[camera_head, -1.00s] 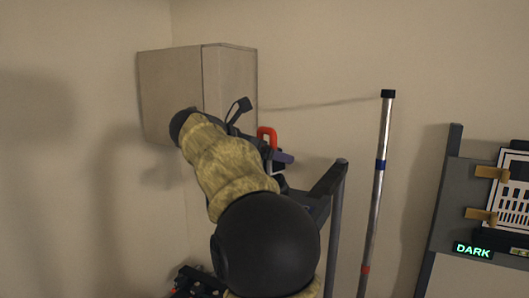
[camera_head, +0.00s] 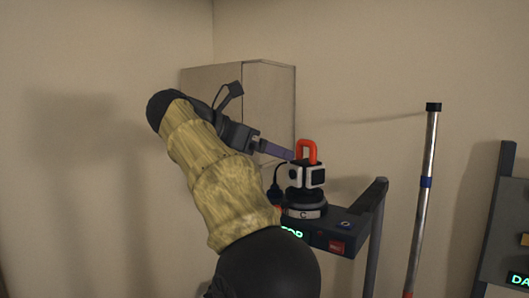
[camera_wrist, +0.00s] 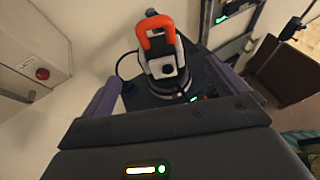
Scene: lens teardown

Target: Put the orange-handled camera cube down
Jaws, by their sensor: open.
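The orange-handled camera cube (camera_head: 307,174) is white and black with a dark lens on its front. It stands upright on a round black base (camera_head: 304,212) marked C, on a dark shelf. My gripper (camera_head: 284,153) is open and empty, at the upper left of the cube, with a purple finger near the orange handle. In the wrist view the cube (camera_wrist: 166,66) shows beyond and between the spread purple fingers of my gripper (camera_wrist: 165,88), apparently clear of them. The base is partly hidden there.
The dark shelf (camera_head: 336,238) carries a green display and a red label, with an upright post at its right. A pale box (camera_head: 268,105) is on the wall behind. A silver pole (camera_head: 424,190) and a grey board (camera_head: 497,220) stand to the right.

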